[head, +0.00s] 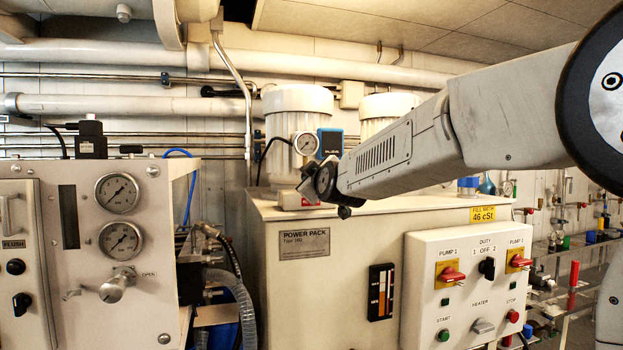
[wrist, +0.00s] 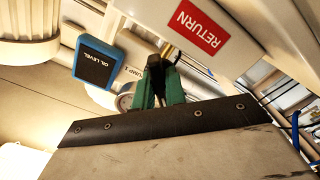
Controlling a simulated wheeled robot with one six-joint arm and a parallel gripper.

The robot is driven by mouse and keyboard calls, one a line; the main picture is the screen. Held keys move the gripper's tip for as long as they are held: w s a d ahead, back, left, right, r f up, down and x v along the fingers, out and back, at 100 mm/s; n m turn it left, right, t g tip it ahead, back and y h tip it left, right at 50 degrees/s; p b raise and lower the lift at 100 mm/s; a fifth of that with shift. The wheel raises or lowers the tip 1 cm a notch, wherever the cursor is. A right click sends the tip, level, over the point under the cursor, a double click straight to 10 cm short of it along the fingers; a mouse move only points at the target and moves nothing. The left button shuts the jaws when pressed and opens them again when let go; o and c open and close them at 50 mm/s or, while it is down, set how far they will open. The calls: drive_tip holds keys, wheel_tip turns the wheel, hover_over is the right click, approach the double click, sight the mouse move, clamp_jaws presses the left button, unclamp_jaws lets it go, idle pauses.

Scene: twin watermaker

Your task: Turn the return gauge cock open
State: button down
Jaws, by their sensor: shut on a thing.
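My gripper (wrist: 158,88) shows in the wrist view as two green fingers, shut on a dark piece between them. This piece, the return gauge cock's handle (wrist: 154,65), is mostly hidden by the fingers, so its angle is hard to tell. The red RETURN label (wrist: 200,28) is just above and right of the fingers. In the head view, my arm reaches in from the right to the power pack top, and my wrist hides the fingers and the cock. A round gauge (head: 306,143) stands just above my wrist there.
A blue oil level box (wrist: 97,60) stands left of my fingers in the wrist view. The power pack cabinet (head: 275,275) is below my arm. The pump control box (head: 465,285) is on its front. White motor housings (head: 297,104) stand behind.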

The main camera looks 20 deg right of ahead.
drive_tip(key=m, duration=0.4)
drive_tip(key=shift+f+m, duration=0.1)
drive_tip(key=shift+m, duration=2.3)
drive_tip(key=c, duration=1.4)
unclamp_jaws()
drive_tip(key=shift+c, duration=0.2)
drive_tip(key=s, duration=0.7)
drive_tip(key=shift+s, duration=0.4)
